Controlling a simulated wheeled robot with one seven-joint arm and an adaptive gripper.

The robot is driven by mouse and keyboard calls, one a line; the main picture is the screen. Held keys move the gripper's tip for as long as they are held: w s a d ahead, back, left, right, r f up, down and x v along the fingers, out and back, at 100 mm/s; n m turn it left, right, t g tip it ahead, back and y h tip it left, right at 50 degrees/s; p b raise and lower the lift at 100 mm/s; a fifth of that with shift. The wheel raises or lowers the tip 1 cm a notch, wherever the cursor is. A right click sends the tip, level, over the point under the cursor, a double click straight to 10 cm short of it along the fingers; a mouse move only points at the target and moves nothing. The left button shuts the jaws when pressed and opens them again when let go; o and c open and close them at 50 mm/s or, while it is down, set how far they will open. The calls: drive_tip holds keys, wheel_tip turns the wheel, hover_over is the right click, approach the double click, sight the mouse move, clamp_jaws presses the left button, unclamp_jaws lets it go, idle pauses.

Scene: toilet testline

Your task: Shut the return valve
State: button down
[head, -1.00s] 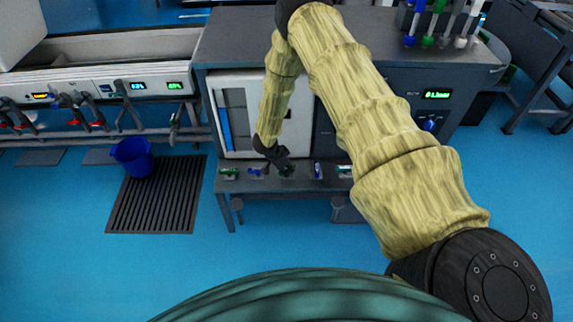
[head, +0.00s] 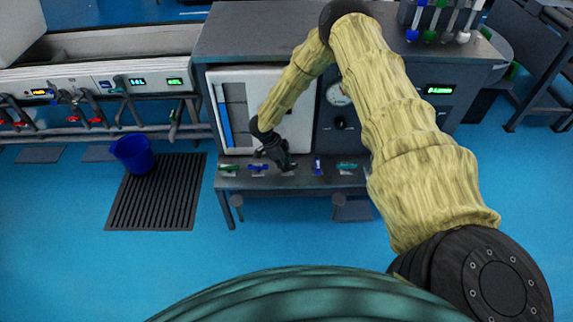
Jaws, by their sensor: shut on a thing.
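My gripper (head: 287,166) is down at the middle place of this row, shut on the valve handle there. The fingers hide most of that handle, so its colour and angle cannot be told. No label shows which handle is the return valve.
A white-framed panel with a blue level column (head: 226,126) stands behind my gripper, with a round gauge (head: 338,94) to its right. A blue bucket (head: 133,153) stands by a dark floor grate (head: 155,205). The blue floor before the bench is clear.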

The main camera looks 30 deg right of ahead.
drive_tip(key=shift+s+d+f, duration=0.15)
drive_tip(key=shift+s+d, duration=0.05)
drive_tip(key=shift+s, duration=0.05)
drive_tip(key=c, duration=1.4)
unclamp_jaws()
drive_tip(key=shift+o, duration=0.2)
drive_tip(key=shift+w+a, duration=0.15)
drive_tip(key=shift+r, duration=0.2)
drive_tip(key=shift+w+a+r, duration=0.15)
drive_tip(key=shift+r, duration=0.2)
drive_tip(key=v, duration=1.1)
